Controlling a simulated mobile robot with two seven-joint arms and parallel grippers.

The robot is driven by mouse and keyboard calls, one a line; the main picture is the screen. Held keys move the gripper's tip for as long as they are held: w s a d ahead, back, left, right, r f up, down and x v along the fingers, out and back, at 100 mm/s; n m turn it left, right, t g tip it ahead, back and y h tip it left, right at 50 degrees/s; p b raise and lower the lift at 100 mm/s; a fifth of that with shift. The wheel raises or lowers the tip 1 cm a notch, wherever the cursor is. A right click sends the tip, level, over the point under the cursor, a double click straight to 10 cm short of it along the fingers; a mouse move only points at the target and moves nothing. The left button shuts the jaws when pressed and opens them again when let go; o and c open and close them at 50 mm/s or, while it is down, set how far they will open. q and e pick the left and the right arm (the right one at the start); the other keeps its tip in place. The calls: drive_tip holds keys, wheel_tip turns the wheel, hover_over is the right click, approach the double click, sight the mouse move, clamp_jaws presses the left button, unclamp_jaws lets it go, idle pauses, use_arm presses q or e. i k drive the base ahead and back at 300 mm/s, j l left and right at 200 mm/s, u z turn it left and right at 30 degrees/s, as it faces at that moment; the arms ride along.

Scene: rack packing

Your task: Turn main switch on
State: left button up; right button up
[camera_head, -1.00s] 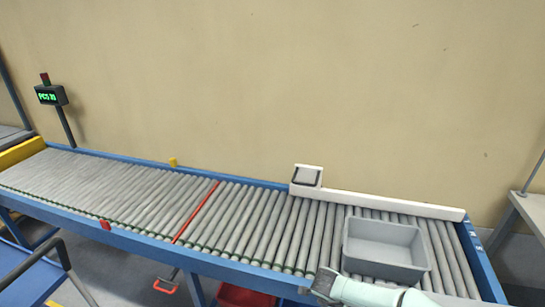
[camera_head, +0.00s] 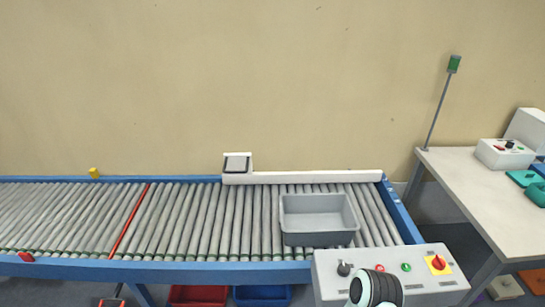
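The main switch (camera_head: 438,264) is a red rotary knob on a yellow square plate, at the right end of a white control panel (camera_head: 445,287) in front of the conveyor. The panel also carries a black knob (camera_head: 344,268), a small red button (camera_head: 380,268) and a green button (camera_head: 406,267). A dark, ringed, rounded part of my arm stands before the panel's lower edge, left of the main switch and apart from it in the picture. No gripper fingers show. I cannot tell the knob's on or off position.
A grey empty bin (camera_head: 318,241) sits on the roller conveyor (camera_head: 200,220). A table (camera_head: 470,190) at right holds a second control box (camera_head: 504,153) and a green-topped pole (camera_head: 453,64). Red (camera_head: 198,294) and blue (camera_head: 262,295) bins are below the conveyor.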

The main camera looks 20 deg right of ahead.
sight(438, 262)
drive_tip(key=z, duration=1.85)
